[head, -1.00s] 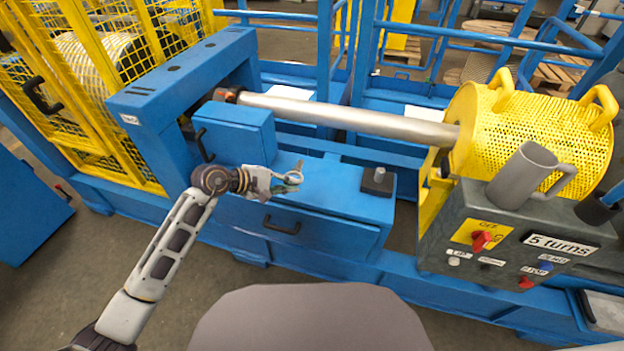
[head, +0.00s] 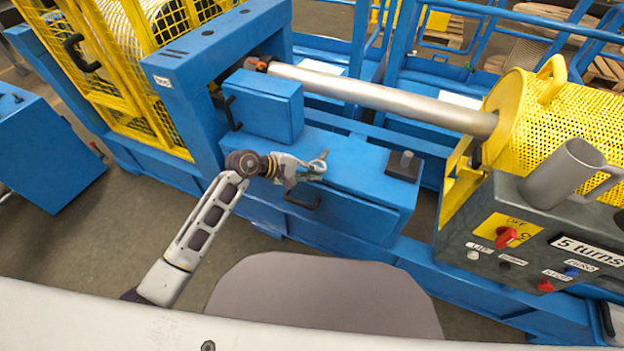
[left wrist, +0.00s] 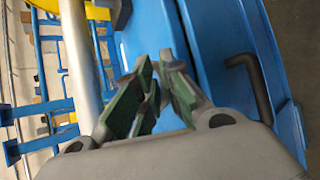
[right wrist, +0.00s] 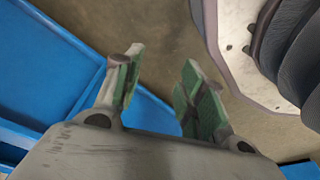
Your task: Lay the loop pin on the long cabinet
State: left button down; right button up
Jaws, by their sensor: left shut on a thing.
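My left gripper (head: 308,170) is over the top of the long blue cabinet (head: 358,171), near its front edge. It is shut on the loop pin (head: 321,159), a small part with a pale grey ring showing at the fingertips. In the left wrist view the green-padded fingers (left wrist: 155,92) are close together, and I cannot make out the pin there. I cannot tell whether the pin touches the cabinet top. My right gripper (right wrist: 158,88) is open and empty above the floor in the right wrist view; it is not visible in the head view.
A smaller blue box (head: 262,104) stands left behind the gripper. A dark block with a peg (head: 404,165) sits at the cabinet's right end. A steel shaft (head: 385,97) runs behind. A grey mug (head: 563,174) stands on the control box (head: 480,215) at right.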

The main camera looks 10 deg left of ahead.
jog(key=shift+d+f, duration=0.1)
jog(key=shift+d, duration=0.1)
pick_arm(q)
notch_tip(320, 180, down, 4)
jog(key=shift+r, duration=0.15)
jog(key=c, duration=1.5)
grip_release()
jog(key=shift+c, duration=0.2)
pick_arm(e)
jog(key=shift+w+a+r, duration=0.2)
jog(key=shift+w+r, duration=0.1)
jog(key=shift+r, duration=0.3)
pick_arm(q)
jog(key=v, duration=1.2)
pick_arm(e)
jog(key=shift+s+d+f, duration=0.15)
jog(key=shift+d+f, duration=0.05)
jog(key=shift+f, duration=0.2)
jog(key=shift+s+d+f, duration=0.15)
jog(key=shift+d+f, duration=0.05)
jog(key=shift+f, duration=0.2)
